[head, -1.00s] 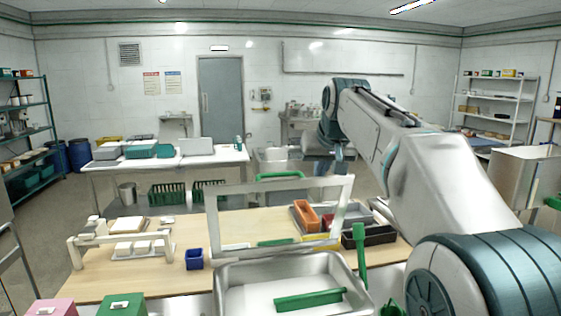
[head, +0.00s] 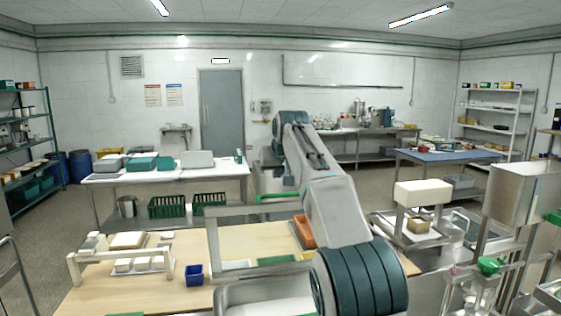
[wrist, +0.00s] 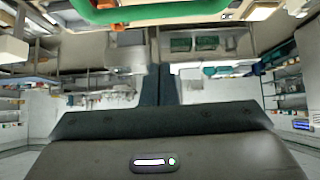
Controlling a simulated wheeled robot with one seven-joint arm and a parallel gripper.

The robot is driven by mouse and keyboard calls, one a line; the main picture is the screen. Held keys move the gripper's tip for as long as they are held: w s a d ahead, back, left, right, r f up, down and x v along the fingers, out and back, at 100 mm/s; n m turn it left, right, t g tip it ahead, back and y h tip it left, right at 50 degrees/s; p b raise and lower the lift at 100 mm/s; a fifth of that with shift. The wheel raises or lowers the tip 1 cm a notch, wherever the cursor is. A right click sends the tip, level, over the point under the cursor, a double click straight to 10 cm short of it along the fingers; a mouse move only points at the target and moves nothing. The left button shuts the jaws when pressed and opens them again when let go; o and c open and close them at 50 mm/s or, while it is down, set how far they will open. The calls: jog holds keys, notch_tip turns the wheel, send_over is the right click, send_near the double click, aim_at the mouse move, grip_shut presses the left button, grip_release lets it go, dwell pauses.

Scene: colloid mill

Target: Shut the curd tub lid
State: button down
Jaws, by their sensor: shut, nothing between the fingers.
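The curd tub (head: 262,292) is a steel basin at the bottom centre of the head view, its right part hidden behind my arm. Its lid, a pale frame with a see-through middle (head: 240,210), stands raised at the tub's far side. A green handle (head: 278,197) shows at the lid's top edge. In the wrist view, a green bar (wrist: 150,12), apparently this handle, crosses the top, beyond my fingertips. My gripper (wrist: 163,72) is shut and empty, with no visible contact with the bar. In the head view my forearm hides the fingers.
A steel stand with a white block (head: 423,193) is at right. Open floor lies between the tables.

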jog(key=f, duration=0.1)
jog(key=s+f, duration=0.1)
jog(key=s+f+b, duration=0.1)
jog(key=shift+d+f, duration=0.15)
jog(key=shift+d, duration=0.2)
jog(key=shift+f+b, duration=0.15)
jog(key=shift+b, duration=0.25)
